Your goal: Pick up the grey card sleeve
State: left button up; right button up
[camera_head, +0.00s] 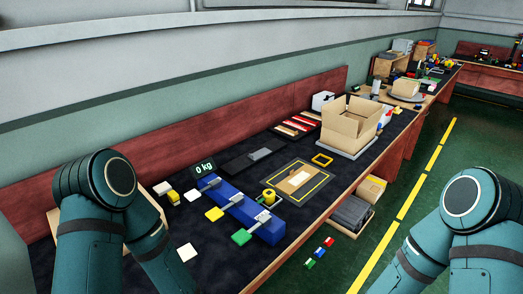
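A small flat grey piece (261,154), which looks like the grey card sleeve, lies on a dark flat panel (236,164) near the back of the table. It is small in the picture, so I cannot be sure what it is. Nothing covers it, and no gripper is near it in view. Only the upper parts of my two arms show, at the lower left and the lower right. Both grippers are outside the picture.
A blue unit (238,211) with coloured plates stands in front, below a "0 kg" display (204,168). A yellow-bordered mat (276,195) bears a tan piece with a white label. An open cardboard box (349,129) stands right. A crate (340,225) is beside the table.

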aim_at(260, 154)
jog(key=i+l, duration=0.75)
jog(key=l, duration=0.1)
